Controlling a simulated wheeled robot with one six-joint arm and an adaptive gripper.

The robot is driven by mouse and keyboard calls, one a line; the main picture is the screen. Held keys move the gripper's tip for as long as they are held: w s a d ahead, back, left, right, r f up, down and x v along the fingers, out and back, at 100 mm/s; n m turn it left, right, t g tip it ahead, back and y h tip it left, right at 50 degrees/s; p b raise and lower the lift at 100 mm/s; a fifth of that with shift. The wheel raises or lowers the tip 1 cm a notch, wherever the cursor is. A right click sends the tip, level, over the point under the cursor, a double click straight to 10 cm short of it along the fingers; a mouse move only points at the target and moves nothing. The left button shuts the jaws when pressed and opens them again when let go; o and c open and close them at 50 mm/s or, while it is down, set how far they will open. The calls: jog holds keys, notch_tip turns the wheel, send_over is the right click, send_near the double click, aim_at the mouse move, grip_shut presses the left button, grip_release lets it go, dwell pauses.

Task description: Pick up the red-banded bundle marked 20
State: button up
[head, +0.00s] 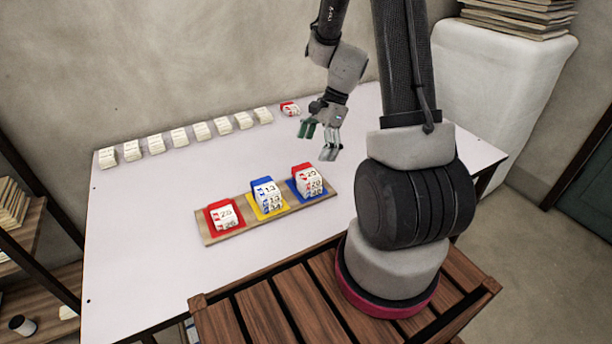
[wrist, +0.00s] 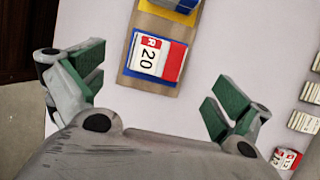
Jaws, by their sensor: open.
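The bundle marked 20 (head: 309,176) has a red band and is the top of a stack on the blue pad, at the right end of a wooden board. In the wrist view, the bundle (wrist: 150,56) shows "R 20" on its white face beside the red band, between and beyond my fingers. My gripper (head: 319,141) is open and empty, above the table and behind the stack in the head view. Its green-padded fingers also show spread wide in the wrist view (wrist: 154,84). Nothing touches the bundle from my side.
On the same board (head: 236,228), a blue-banded stack (head: 265,191) stands on a yellow pad and a red-banded stack (head: 225,216) on a red pad. A row of pale bundles (head: 180,137) and one red-banded bundle (head: 290,108) line the table's back edge. The table (head: 150,230) is otherwise clear.

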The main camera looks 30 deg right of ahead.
aim_at(307, 171)
jog(key=x, duration=0.7)
jog(key=shift+d+f, duration=0.15)
jog(key=shift+f, duration=0.25)
jog(key=shift+c, duration=0.2)
jog(key=c, duration=0.9)
